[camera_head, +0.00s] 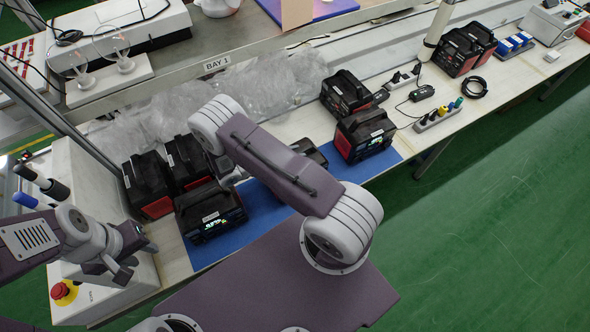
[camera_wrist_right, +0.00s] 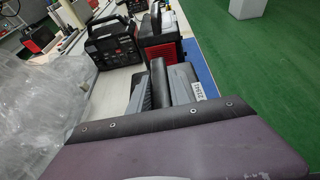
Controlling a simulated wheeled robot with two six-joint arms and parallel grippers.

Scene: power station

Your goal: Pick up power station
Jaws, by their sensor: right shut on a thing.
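A black power station (camera_head: 310,152) stands on the blue mat (camera_head: 265,222), mostly hidden behind my right arm in the head view. In the right wrist view a grey-and-black power station with a white number label (camera_wrist_right: 198,91) is close ahead. My right gripper (camera_wrist_right: 163,84) is shut on this power station near its top; the exact contact is hard to see. Its fingers are hidden in the head view. My left gripper (camera_head: 132,240) is at the lower left, beside another power station (camera_head: 210,212) with a lit display; its jaw opening is unclear.
More black-and-red power stations stand at left (camera_head: 147,187) and at right (camera_head: 363,135). Clear plastic wrap (camera_head: 270,88) lies along the back. A socket strip (camera_head: 438,116) and cables lie further right. A red emergency button (camera_head: 64,292) is at the lower left. Green floor borders the bench.

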